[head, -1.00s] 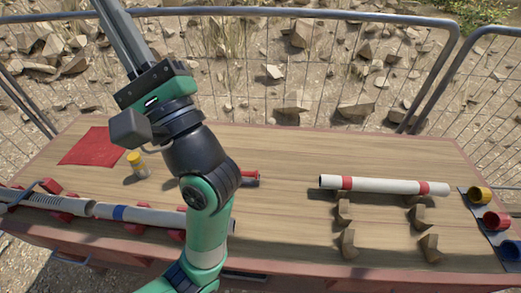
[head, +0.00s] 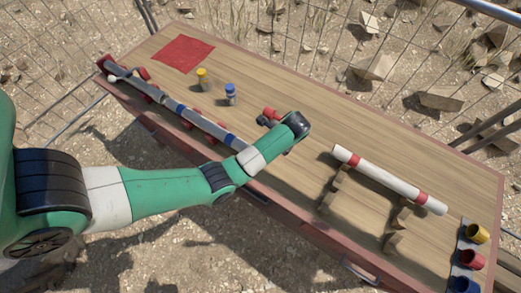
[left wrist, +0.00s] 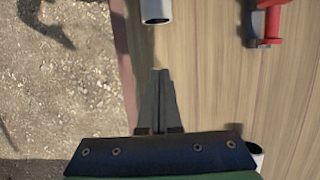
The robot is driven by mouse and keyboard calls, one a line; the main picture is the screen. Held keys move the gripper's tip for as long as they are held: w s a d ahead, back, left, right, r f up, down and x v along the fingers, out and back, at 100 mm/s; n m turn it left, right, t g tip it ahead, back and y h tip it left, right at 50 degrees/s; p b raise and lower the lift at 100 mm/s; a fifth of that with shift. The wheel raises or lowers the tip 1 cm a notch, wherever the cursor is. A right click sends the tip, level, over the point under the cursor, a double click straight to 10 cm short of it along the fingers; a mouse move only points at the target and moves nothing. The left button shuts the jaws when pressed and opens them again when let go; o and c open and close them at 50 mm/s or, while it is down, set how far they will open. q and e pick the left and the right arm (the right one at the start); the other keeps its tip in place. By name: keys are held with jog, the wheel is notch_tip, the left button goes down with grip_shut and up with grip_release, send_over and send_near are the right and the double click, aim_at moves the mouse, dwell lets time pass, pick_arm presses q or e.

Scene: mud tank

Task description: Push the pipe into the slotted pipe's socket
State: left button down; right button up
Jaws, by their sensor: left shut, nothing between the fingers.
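The pipe with blue bands (head: 188,112) lies in red clamps along the table's left front side. The slotted pipe (head: 132,76) lies in line with it, farther left. Their joint is too small to judge how deep it sits. My left gripper's fingers are hidden behind my wrist in the head view. In the left wrist view my left gripper (left wrist: 158,72) is shut and empty. Its tips point at the open end of the blue-banded pipe (left wrist: 156,14), with a visible gap between them. My right gripper is not in view.
A white pipe with red bands (head: 388,179) rests on wooden supports at right. A red tool (head: 271,114) lies beside my wrist. Yellow-capped (head: 203,78) and blue-capped (head: 231,93) jars and a red mat (head: 182,54) are behind. Coloured cups (head: 472,260) stand at the right end.

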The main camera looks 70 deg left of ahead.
pick_arm(q)
jog(key=b+x, duration=0.3)
jog(key=x, duration=0.7)
jog(key=shift+a, duration=0.1)
jog(key=shift+s+a+r, duration=0.25)
jog(key=shift+s+a, duration=0.55)
jog(key=shift+a, duration=0.3)
jog(key=shift+s+a, duration=0.3)
jog(key=shift+a, duration=0.15)
